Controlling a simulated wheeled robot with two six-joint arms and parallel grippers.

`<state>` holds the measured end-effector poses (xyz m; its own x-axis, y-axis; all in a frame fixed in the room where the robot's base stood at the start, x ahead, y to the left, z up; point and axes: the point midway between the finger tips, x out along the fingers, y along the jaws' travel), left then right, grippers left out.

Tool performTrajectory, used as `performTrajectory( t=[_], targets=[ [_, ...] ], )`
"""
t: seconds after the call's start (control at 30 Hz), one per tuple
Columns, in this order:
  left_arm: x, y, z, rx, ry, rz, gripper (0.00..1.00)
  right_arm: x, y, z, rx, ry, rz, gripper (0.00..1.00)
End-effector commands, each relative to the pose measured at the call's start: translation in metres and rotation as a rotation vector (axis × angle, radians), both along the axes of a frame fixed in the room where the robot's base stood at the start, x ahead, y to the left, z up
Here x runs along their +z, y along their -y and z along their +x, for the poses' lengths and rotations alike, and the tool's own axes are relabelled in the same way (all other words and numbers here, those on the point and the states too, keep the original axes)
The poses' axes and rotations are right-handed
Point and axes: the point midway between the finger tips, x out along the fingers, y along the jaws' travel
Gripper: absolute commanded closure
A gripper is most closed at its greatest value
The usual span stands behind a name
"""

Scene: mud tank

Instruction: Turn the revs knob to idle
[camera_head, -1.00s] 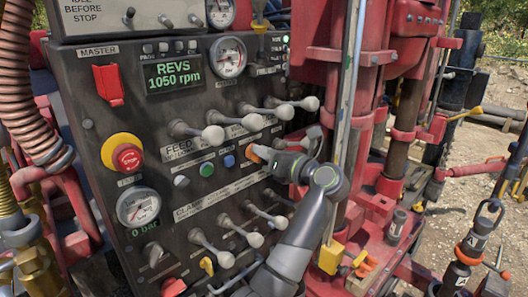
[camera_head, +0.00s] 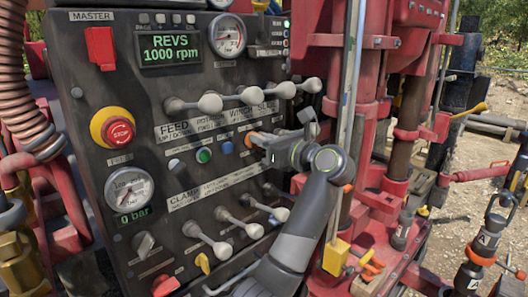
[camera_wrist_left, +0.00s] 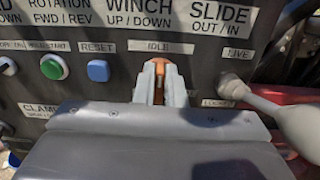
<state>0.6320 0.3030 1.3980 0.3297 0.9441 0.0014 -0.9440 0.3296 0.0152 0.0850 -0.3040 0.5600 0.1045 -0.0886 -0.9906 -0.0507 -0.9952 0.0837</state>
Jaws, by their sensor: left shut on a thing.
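The revs knob (camera_wrist_left: 159,68) is orange and sits on the black panel under a label reading IDLE. My left gripper (camera_head: 256,138) reaches it from the right in the head view. In the left wrist view its two fingers (camera_wrist_left: 160,84) stand on either side of the knob and are shut on it, hiding most of it. Which way the knob points cannot be made out. The revs display (camera_head: 170,49) reads 1000 rpm in green. My right gripper is not in view.
Levers with grey ball ends (camera_head: 210,103) stick out above the left gripper, and more (camera_head: 221,250) below it. Green (camera_head: 203,155) and blue (camera_head: 227,148) buttons lie left of it. A red emergency stop (camera_head: 118,132) is farther left. A LIVE lever (camera_wrist_left: 232,86) stands close on the right.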

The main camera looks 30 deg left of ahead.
Motion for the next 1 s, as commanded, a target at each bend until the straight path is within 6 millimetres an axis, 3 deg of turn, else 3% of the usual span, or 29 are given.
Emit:
performTrajectory(
  t=[0.43, 0.47, 0.6, 1.0],
  targets=[
    [-0.0002, -0.0004, -0.0005, 0.001, 0.030, -0.012, 1.00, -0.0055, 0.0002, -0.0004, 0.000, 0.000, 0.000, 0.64],
    [-0.0002, -0.0004, -0.0005, 0.001, 0.030, -0.012, 0.86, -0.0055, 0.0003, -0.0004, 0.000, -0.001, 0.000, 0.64],
    [-0.0001, -0.0003, -0.0005, 0.001, 0.029, -0.012, 0.68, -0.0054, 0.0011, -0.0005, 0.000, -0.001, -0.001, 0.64],
    [-0.0023, 0.0081, -0.0028, -0.001, 0.030, -0.012, 0.68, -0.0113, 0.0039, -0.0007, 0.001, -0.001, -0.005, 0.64]
  ],
)
